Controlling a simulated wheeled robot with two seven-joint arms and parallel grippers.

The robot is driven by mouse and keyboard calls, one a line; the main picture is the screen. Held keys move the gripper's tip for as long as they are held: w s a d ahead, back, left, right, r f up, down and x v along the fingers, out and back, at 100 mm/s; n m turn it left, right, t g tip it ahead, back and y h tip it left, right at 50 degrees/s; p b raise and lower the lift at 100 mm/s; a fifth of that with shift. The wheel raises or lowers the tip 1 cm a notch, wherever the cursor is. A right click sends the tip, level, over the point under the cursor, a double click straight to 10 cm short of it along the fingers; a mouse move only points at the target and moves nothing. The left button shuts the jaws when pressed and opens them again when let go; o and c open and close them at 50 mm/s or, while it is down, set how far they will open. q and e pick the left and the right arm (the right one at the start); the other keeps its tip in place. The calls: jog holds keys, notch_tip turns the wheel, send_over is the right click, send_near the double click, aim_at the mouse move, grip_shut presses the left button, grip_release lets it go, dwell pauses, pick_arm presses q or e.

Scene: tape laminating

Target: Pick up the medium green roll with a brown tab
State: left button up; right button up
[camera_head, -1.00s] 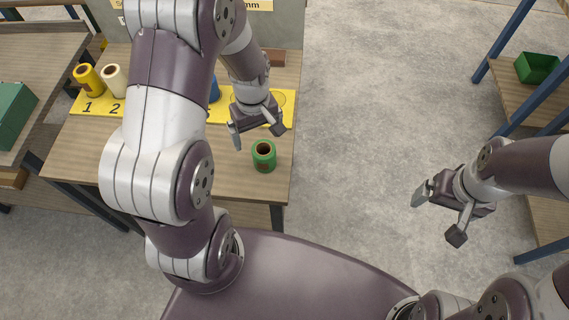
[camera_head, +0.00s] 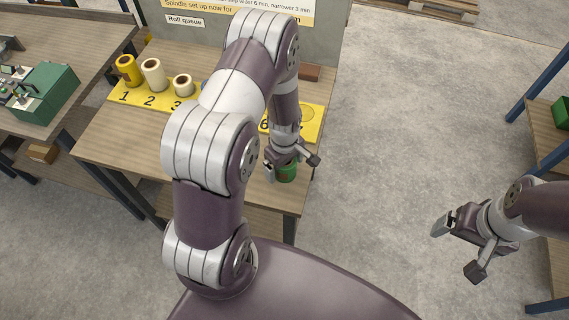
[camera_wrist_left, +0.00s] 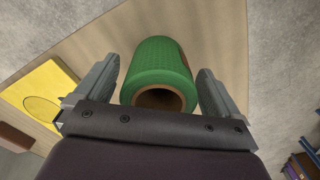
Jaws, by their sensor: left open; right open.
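The green roll (camera_head: 286,174) stands near the right front edge of the wooden table, partly hidden by my left gripper (camera_head: 291,167). In the left wrist view the green roll (camera_wrist_left: 160,68) shows its brown core opening, with a sliver of brown on its right side. My left gripper's two fingers (camera_wrist_left: 158,90) are open, one on each side of the roll, with a gap visible on both sides. My right gripper (camera_head: 455,250) is open and empty over the floor at the right.
A yellow numbered strip (camera_head: 148,107) lies on the table, holding a yellow roll (camera_head: 128,71), a cream roll (camera_head: 153,74) and a smaller cream roll (camera_head: 183,85). A blue roll is mostly hidden by my arm. A brown block (camera_head: 310,73) lies behind. Grey floor is clear right of the table.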

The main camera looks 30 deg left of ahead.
pick_arm(q)
jog(key=shift+d+f, duration=0.1)
jog(key=shift+f, duration=0.45)
jog(key=c, duration=1.2)
jog(key=shift+o, duration=0.2)
jog(key=shift+r, duration=0.1)
